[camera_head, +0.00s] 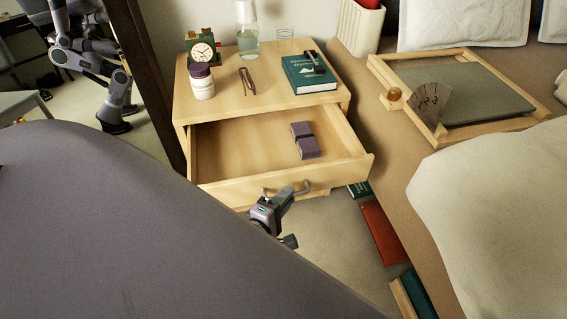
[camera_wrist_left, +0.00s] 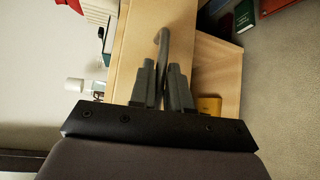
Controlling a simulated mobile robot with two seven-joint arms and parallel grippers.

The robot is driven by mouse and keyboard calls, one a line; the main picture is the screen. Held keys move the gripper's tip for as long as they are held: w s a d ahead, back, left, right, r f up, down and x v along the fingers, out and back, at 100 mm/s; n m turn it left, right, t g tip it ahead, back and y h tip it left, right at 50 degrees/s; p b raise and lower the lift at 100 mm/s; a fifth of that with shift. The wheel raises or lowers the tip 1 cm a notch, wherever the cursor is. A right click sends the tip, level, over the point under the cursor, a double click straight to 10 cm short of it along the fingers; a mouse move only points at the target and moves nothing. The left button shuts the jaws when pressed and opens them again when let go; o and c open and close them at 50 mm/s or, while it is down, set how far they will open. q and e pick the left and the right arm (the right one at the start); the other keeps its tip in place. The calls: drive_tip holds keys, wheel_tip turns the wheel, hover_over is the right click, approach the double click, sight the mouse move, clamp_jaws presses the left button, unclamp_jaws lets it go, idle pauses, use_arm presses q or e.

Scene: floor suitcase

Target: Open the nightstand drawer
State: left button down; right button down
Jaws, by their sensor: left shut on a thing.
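The light wood nightstand (camera_head: 220,105) stands at the centre back in the head view. Its top drawer (camera_head: 235,190) is pulled well out, and a small purple box (camera_head: 304,141) lies inside it. My left gripper (camera_head: 284,200) is at the drawer front, shut on the grey bar handle (camera_head: 300,189). In the left wrist view the two fingers (camera_wrist_left: 165,85) close around the handle (camera_wrist_left: 162,42), which runs up between them. My right gripper is not in view.
On the nightstand top are a clock (camera_head: 202,50), a jar (camera_head: 201,82), a glass bottle (camera_head: 247,35) and a green book (camera_head: 309,73). The bed (camera_head: 390,135) with a wooden tray (camera_head: 465,80) is to the right. Books (camera_head: 382,232) lie on the floor beside the bed.

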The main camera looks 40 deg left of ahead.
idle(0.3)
use_arm(q)
drive_tip(key=c, duration=1.2)
unclamp_jaws()
drive_tip(key=shift+o, duration=0.2)
drive_tip(key=shift+r, duration=0.1)
